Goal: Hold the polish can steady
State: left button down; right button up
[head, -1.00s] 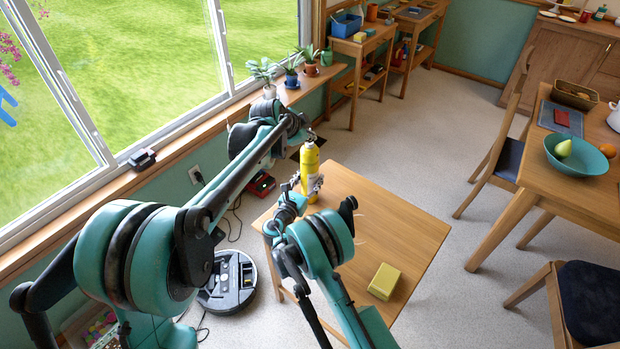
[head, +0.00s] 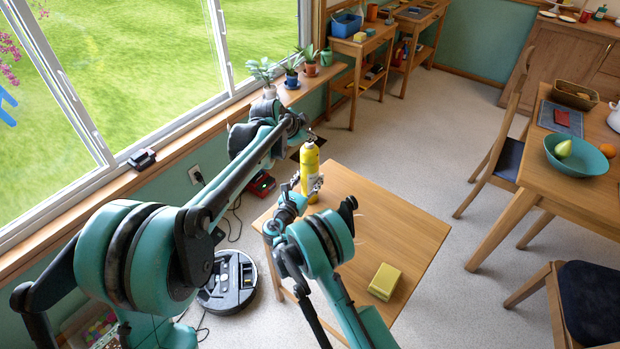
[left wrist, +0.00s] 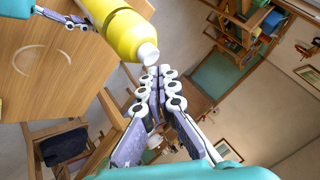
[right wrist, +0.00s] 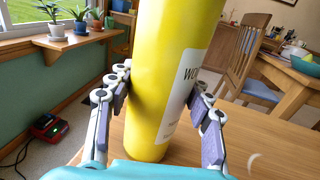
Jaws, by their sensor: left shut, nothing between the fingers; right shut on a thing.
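The yellow polish can (head: 310,172) stands upright on the small wooden table (head: 395,225), near its back left corner. It fills the middle of the right wrist view (right wrist: 172,80), with part of a white label showing. My right gripper (head: 308,190) is shut around the can, with a finger on each side in the right wrist view (right wrist: 160,100). My left gripper (head: 314,139) is above the can's top. In the left wrist view my left gripper (left wrist: 155,75) is shut and empty, its tips close to the can's white nozzle (left wrist: 148,52). I cannot tell whether they touch.
A yellow sponge-like block (head: 385,281) lies on the small table's front right. A robot vacuum (head: 230,283) sits on the floor to the left. Potted plants (head: 290,68) stand on the sill. A dining table with a teal bowl (head: 580,158) is at the right.

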pick_arm(q)
jog(key=shift+f, duration=0.15)
jog(key=shift+f, duration=0.25)
jog(key=shift+f, duration=0.2)
dwell(0.4)
jog(key=shift+r, duration=0.65)
jog(key=shift+r, duration=3)
